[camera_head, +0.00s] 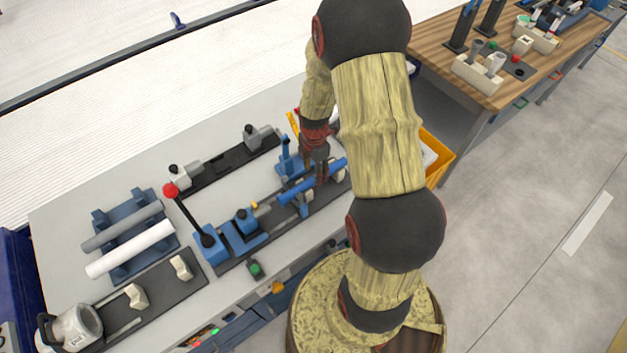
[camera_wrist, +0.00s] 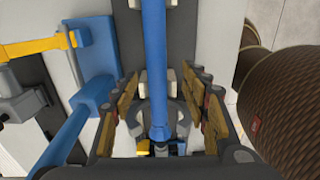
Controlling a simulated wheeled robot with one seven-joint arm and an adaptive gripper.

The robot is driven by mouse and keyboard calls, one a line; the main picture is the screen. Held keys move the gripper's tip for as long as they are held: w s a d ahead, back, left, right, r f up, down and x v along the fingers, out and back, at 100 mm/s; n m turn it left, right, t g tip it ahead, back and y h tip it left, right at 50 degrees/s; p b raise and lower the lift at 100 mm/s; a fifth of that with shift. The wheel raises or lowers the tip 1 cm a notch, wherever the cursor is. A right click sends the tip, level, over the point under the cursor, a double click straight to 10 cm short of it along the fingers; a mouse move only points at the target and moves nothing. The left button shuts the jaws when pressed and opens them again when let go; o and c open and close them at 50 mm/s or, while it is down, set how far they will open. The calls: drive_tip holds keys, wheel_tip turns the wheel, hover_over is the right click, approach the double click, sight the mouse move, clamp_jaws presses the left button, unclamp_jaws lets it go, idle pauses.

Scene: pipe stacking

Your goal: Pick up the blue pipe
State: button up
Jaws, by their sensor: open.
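The blue pipe (camera_head: 313,182) lies on the dark fixture at the right end of the grey table in the head view. In the wrist view the blue pipe (camera_wrist: 154,70) runs upright through the picture, resting over pale support blocks. My gripper (camera_head: 322,180) is above the pipe and pointing down in the head view. In the wrist view my gripper (camera_wrist: 160,108) is open, with one finger on each side of the pipe. A gap shows between the pipe and both fingers. My arm hides part of the fixture's right end in the head view.
A blue clamp with a red-knobbed lever (camera_head: 188,215) stands left of the pipe. A white pipe (camera_head: 130,249) and a grey pipe (camera_head: 122,227) lie on a blue rack (camera_head: 126,206). A yellow bin (camera_head: 437,160) stands at right. A blue fixture (camera_wrist: 92,95) stands close left of my gripper.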

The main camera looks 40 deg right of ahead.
drive_tip(key=f, duration=0.4)
drive_tip(key=shift+w+d+f, duration=0.1)
drive_tip(key=shift+w+f, duration=0.15)
drive_tip(key=shift+c, duration=0.5)
clamp_jaws()
